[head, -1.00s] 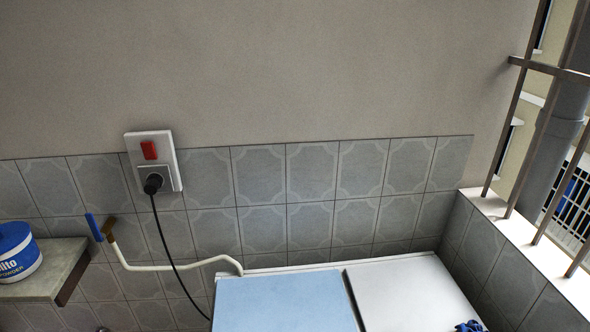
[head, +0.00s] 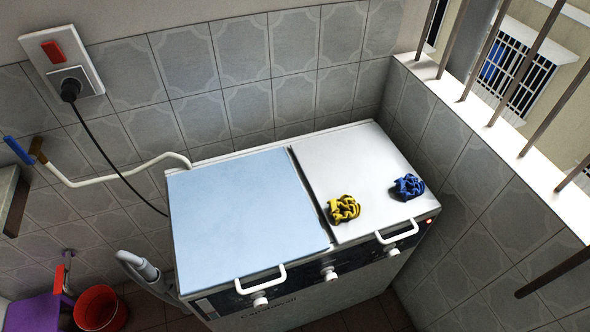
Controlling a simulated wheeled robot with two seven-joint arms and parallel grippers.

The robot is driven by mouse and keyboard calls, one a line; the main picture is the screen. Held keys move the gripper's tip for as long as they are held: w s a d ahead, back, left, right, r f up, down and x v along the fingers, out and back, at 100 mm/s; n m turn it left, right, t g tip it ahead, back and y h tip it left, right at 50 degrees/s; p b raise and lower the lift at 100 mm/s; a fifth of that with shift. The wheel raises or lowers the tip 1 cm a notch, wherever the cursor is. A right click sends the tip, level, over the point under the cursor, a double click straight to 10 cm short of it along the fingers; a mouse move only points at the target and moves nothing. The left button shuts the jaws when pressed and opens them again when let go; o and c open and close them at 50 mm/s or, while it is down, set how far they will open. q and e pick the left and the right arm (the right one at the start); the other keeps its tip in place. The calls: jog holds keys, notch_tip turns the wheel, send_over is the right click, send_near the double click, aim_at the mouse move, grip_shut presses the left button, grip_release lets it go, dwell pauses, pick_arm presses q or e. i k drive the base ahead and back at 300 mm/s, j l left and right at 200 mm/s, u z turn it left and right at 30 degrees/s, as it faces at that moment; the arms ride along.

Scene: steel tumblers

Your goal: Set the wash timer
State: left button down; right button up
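A twin-tub washing machine (head: 340,295) stands in the corner against the tiled wall. Its left lid (head: 245,210) is light blue and its right lid (head: 345,160) is white; both are shut. Three white knobs show on the dark front panel: a left knob (head: 260,301), a middle knob (head: 329,274) and a right knob (head: 392,250). Their settings are too small to read. A small red light (head: 429,221) shows at the panel's right end. Neither of my grippers is in view.
A yellow cloth (head: 344,209) and a blue cloth (head: 408,187) lie on the white lid. A wall socket (head: 68,88) holds a black plug and cord. A white hose runs from a tap to the machine. A red bucket (head: 98,308) and a purple object (head: 35,312) stand at lower left. Barred window at right.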

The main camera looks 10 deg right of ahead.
aim_at(261, 301)
jog(key=k+j+z, duration=0.35)
jog(key=j, duration=0.3)
jog(key=k+j+z, duration=0.35)
jog(key=j, duration=0.25)
jog(key=k+j+z, duration=0.35)
jog(key=k+j, duration=0.05)
jog(key=j, duration=0.1)
